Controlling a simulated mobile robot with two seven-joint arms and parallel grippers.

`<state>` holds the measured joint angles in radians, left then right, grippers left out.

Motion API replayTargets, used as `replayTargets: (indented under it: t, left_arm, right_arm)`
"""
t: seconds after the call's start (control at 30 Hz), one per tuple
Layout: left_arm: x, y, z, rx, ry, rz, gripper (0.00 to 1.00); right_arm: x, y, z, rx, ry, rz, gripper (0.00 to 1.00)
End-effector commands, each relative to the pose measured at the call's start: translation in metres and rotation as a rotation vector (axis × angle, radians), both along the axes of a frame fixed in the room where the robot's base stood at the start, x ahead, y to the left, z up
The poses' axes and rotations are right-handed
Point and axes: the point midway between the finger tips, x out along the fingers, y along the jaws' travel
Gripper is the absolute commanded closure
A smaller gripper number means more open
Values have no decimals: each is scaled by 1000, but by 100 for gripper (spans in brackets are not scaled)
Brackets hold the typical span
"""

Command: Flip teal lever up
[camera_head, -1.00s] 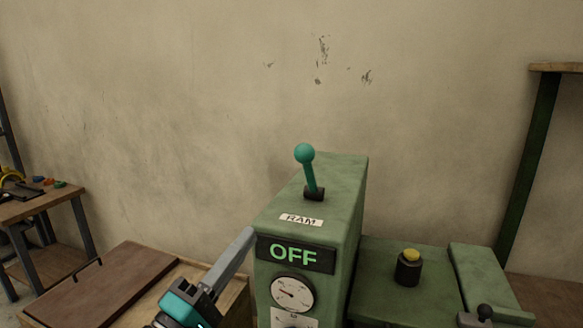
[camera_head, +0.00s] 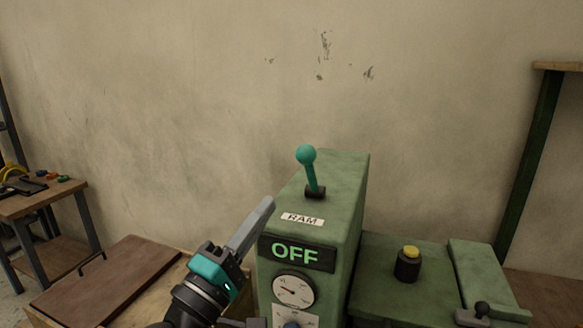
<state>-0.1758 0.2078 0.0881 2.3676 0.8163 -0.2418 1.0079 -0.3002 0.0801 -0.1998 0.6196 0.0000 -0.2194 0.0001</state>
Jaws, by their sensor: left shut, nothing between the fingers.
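The teal lever (camera_head: 311,171) with a round knob stands on top of the green machine cabinet (camera_head: 344,203), in a black base, tilted slightly to the left. The RAM label (camera_head: 303,219) sits in front of it, above a display (camera_head: 296,253) reading OFF in green. My left gripper (camera_head: 268,204) is shut and empty, its grey fingers pointing up and right at the cabinet's left front edge. It is below and left of the lever, apart from it. My right gripper is not in view.
A round gauge (camera_head: 293,290) is below the display. A yellow-topped black button (camera_head: 409,264) stands on the lower green bench at right. A brown lid or board (camera_head: 110,283) lies at left, near a small side table (camera_head: 40,199). The space above the lever is clear.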

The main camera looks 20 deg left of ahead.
Motion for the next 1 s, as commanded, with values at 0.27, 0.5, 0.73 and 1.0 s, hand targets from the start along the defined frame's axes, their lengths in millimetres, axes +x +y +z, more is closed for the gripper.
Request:
replayTargets:
  t: [0.27, 0.5, 0.73, 1.0]
  left_arm:
    - [38, -10, 19, -2, -1, -1, 100]
    - [67, -17, 31, -1, 0, 0, 100]
    - [80, -20, 35, 0, 2, 0, 100]
    - [82, -20, 35, 0, 2, 0, 100]
  right_arm:
    - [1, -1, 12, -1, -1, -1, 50]
    - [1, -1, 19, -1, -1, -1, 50]
    - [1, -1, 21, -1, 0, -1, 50]
    - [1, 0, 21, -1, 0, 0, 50]
